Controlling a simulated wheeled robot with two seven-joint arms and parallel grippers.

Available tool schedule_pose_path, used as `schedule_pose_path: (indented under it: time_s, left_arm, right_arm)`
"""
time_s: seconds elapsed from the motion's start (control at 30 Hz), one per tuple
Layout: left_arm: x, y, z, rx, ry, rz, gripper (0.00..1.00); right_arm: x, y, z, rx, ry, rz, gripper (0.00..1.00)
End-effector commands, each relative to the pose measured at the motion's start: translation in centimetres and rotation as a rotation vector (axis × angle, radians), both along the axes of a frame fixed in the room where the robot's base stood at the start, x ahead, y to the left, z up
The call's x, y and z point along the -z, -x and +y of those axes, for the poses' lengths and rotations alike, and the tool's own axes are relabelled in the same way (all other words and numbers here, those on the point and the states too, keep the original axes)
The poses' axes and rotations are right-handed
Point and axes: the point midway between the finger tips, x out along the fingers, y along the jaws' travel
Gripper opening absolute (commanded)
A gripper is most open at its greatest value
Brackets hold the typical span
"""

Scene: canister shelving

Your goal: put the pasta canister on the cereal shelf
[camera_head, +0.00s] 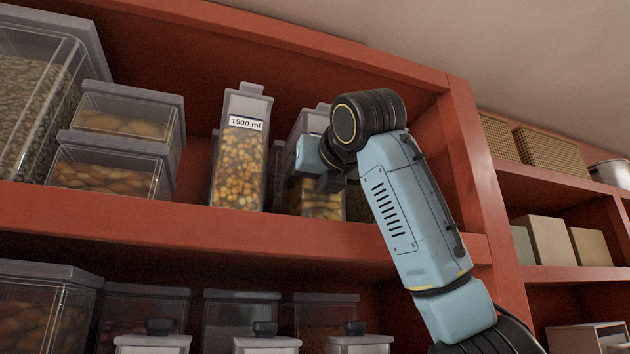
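A tall clear canister (238,160) with a grey lid and a "1500 ml" label stands upright on the red upper shelf (250,230). It holds yellow-orange pieces. Another clear canister (322,205) with similar contents stands to its right, partly hidden by my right arm. No label reads pasta or cereal, so I cannot tell which canister or shelf the task names. My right gripper (318,178) is in front of the second canister, at its upper part. Its fingers are small and partly hidden, so whether it grips the canister is unclear. My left gripper is out of view.
Stacked low containers (115,145) and a large bin (38,95) fill the left of the upper shelf. A red upright (475,180) stands just right of my arm. More canisters (240,315) line the shelf below. Boxes (548,240) sit on the right-hand shelves.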

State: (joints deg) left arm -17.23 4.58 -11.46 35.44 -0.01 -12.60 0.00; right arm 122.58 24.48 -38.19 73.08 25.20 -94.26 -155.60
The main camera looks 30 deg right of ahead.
Motion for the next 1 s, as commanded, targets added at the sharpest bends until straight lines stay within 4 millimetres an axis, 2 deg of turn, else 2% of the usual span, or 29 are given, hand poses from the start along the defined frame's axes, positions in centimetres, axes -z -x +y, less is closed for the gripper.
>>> schedule_pose_path:
  time_s: [0.4,0.43,0.57,0.93,1.0]
  left_arm:
    - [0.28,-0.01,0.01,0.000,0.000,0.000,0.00]
    - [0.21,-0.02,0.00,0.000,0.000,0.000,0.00]
    - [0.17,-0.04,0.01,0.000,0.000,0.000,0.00]
    - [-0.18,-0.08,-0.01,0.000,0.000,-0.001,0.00]
    - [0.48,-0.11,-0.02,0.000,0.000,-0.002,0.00]
  right_arm:
    - [0.30,0.13,0.00,-0.001,0.000,-0.006,0.23]
    - [0.38,0.03,-0.01,0.000,-0.001,0.000,0.72]
    - [0.34,0.02,0.00,0.000,-0.001,0.000,0.89]
    - [-0.19,0.07,0.04,-0.001,-0.001,-0.001,0.90]
    - [0.05,0.99,0.26,-0.001,0.000,-0.004,0.90]
